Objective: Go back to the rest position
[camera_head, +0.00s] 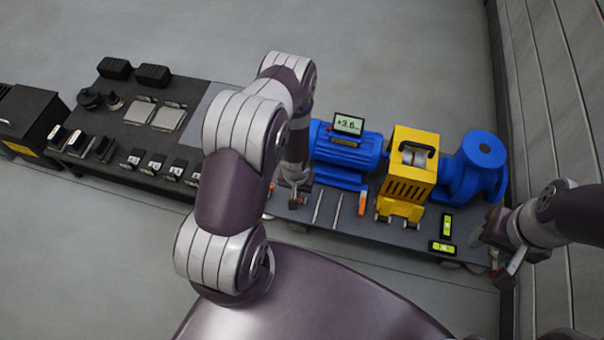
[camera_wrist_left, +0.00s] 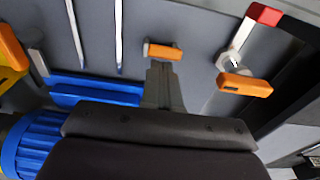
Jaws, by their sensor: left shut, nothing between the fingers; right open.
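My left gripper (camera_head: 293,197) is over the skid bench, just left of the blue motor (camera_head: 345,150). In the left wrist view its fingers (camera_wrist_left: 163,85) are shut and empty, pointing toward a small orange-handled item (camera_wrist_left: 164,52) on the grey surface. My right gripper (camera_head: 497,252) is open at the right end of the skid, close to the dark wall edge. The left arm hides part of the skid's middle in the head view.
A yellow coupling guard (camera_head: 408,177) and blue pump (camera_head: 474,170) stand right of the motor. Two green levels (camera_head: 446,226) lie in front of the pump. Thin rods (camera_head: 318,207) lie in front of the motor. A dark tool bench (camera_head: 140,125) extends left. Floor behind is clear.

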